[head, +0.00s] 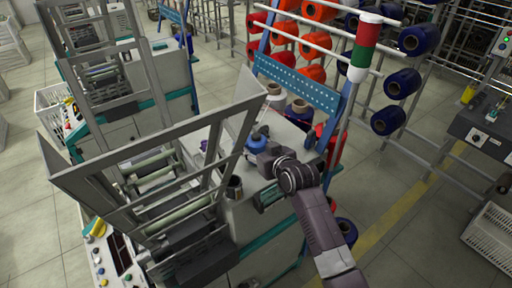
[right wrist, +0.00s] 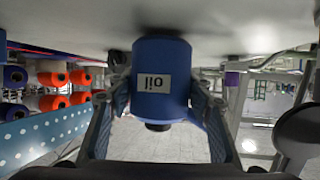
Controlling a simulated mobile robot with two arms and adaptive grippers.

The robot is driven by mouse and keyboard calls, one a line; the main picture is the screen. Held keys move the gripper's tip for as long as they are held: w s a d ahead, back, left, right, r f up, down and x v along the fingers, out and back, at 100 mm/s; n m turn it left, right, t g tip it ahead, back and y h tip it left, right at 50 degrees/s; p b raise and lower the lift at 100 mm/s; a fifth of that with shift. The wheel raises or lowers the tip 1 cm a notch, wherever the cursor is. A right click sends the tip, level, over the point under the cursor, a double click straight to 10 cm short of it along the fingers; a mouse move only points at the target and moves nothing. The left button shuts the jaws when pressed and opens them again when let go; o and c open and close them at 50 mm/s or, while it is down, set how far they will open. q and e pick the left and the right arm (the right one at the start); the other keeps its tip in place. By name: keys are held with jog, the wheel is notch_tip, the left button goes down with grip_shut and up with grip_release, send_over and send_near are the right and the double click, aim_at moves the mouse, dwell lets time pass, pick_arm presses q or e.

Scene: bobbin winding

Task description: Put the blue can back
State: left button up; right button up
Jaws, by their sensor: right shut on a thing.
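The blue can (head: 257,144) is on or just above the pale top of the winding machine (head: 250,186), in front of the blue perforated panel. In the right wrist view the blue can (right wrist: 162,82) appears upside down, with a white "oil" label and a dark cap. My right gripper (head: 264,155) is shut on it; its two fingers flank the can in the wrist view (right wrist: 160,105). The can's base is close to the pale surface; I cannot tell whether it touches. My left gripper is not in view.
A dark metal cup (head: 234,188) stands at the machine's front edge. A small purple item (head: 204,146) is left of the can. Cones (head: 299,106) stand behind it, near the blue perforated panel (head: 297,86). A slanted grey frame (head: 160,140) rises on the left.

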jog(key=shift+f, duration=0.35)
jog(key=o, duration=1.2)
jog(key=shift+d, duration=0.1)
jog(key=b+v, duration=0.1)
jog(key=v, duration=1.1)
jog(key=shift+b, duration=0.3)
jog(key=shift+f, duration=0.1)
